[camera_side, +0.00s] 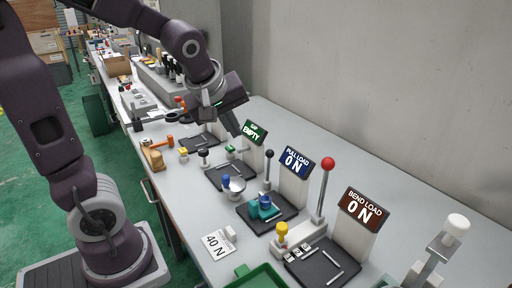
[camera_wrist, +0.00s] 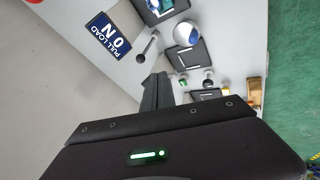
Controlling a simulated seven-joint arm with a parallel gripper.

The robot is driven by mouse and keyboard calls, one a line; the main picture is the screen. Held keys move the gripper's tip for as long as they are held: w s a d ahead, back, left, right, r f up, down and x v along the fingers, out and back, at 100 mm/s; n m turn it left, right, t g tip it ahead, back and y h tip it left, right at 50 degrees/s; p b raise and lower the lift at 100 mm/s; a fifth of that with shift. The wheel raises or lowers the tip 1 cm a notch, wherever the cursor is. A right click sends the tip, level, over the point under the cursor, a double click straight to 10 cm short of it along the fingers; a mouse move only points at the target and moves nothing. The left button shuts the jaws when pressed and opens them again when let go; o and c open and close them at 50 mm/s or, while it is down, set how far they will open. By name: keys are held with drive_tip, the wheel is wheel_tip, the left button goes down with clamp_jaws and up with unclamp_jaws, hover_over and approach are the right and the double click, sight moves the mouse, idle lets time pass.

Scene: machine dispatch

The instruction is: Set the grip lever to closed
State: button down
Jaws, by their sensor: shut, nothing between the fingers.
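My gripper (camera_side: 238,132) is shut and empty, above the bench just left of the green sign (camera_side: 253,132), which reads "EMPTY" under a small word. Its fingers also show together in the wrist view (camera_wrist: 156,92). A lever with a black ball knob (camera_side: 268,155) stands between the green sign and the blue "PULL LOAD 0 N" sign (camera_side: 294,162); a lever beside that sign shows in the wrist view (camera_wrist: 148,46). A short black knob (camera_side: 203,153) stands left of the black tray (camera_side: 231,177). I cannot tell which is the grip lever.
A tall red-knobbed lever (camera_side: 325,180) stands by the "BEND LOAD 0 N" sign (camera_side: 360,210). A silver dome with a blue top (camera_side: 232,188), a teal piece (camera_side: 264,208) and a "40 N" card (camera_side: 218,244) sit nearby. The wall (camera_side: 370,80) runs behind the bench.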

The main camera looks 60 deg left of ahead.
approach(269, 166)
drive_tip(key=s+a+f, duration=0.1)
drive_tip(key=s+a, duration=0.1)
drive_tip(key=a, duration=0.1)
drive_tip(key=w, duration=0.3)
drive_tip(key=shift+w+d+f, duration=0.15)
drive_tip(key=shift+w+f, duration=0.05)
drive_tip(key=shift+f, duration=0.15)
drive_tip(key=shift+w, duration=0.1)
